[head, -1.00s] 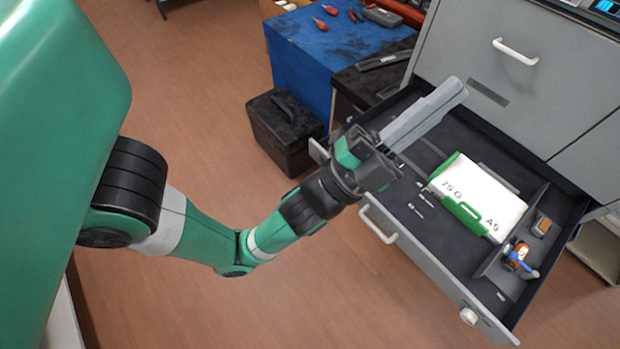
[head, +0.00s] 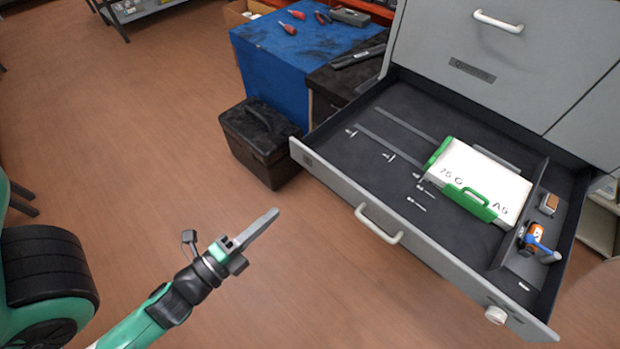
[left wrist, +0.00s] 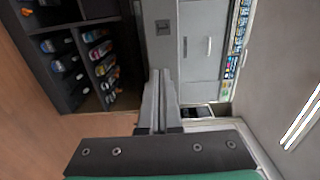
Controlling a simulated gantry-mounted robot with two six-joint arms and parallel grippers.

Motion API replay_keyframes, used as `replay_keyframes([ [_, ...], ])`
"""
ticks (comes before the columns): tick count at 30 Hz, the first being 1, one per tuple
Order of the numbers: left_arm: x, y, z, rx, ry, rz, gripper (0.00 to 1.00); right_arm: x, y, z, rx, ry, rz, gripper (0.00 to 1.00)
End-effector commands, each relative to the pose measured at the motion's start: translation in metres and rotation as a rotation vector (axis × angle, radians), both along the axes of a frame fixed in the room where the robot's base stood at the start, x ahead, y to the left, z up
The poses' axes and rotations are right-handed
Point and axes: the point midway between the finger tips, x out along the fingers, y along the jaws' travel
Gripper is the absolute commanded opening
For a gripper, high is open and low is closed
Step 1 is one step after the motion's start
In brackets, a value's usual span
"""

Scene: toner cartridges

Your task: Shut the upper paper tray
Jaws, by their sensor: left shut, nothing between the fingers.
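The paper tray (head: 340,187) is a grey drawer pulled out of the grey machine in the head view. A light grey bar handle (head: 378,224) sits on its front, with a round white knob near the right end. Inside lie a white pack of paper (head: 482,182) marked "75 G" and "A5" with green guides, and several small pins. My left gripper (head: 268,220) is shut and empty, over the floor to the left of the tray front and clear of it. Its closed fingers (left wrist: 160,95) also show in the left wrist view. My right gripper is not in view.
A drawer above (head: 490,60) is flush in the machine. A side compartment of the tray holds an orange and blue item (head: 537,238). A black box (head: 260,140) and a blue bench (head: 300,60) stand left of the tray. Open floor lies in front.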

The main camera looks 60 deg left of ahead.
Motion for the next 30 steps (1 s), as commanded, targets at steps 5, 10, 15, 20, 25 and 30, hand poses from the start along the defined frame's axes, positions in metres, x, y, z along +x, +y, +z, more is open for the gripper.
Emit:
replay_keyframes([
  [5, 0.020, 0.008, 0.011, 0.001, -0.007, 0.001, 0.00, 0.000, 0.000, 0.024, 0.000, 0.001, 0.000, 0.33],
  [10, 0.056, 0.021, 0.008, 0.001, -0.007, 0.000, 0.00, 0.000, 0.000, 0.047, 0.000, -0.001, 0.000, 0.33],
  [15, 0.090, 0.034, 0.001, 0.002, -0.009, -0.001, 0.00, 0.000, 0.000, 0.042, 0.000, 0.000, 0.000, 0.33],
  [20, 0.111, 0.042, -0.001, 0.001, -0.006, -0.001, 0.00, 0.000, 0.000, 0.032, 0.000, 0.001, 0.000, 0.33],
  [25, 0.120, 0.045, 0.001, 0.001, -0.004, -0.001, 0.00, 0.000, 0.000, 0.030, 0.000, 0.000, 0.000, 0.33],
  [30, 0.120, 0.045, 0.001, 0.001, -0.003, -0.001, 0.00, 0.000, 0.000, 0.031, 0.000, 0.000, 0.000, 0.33],
])
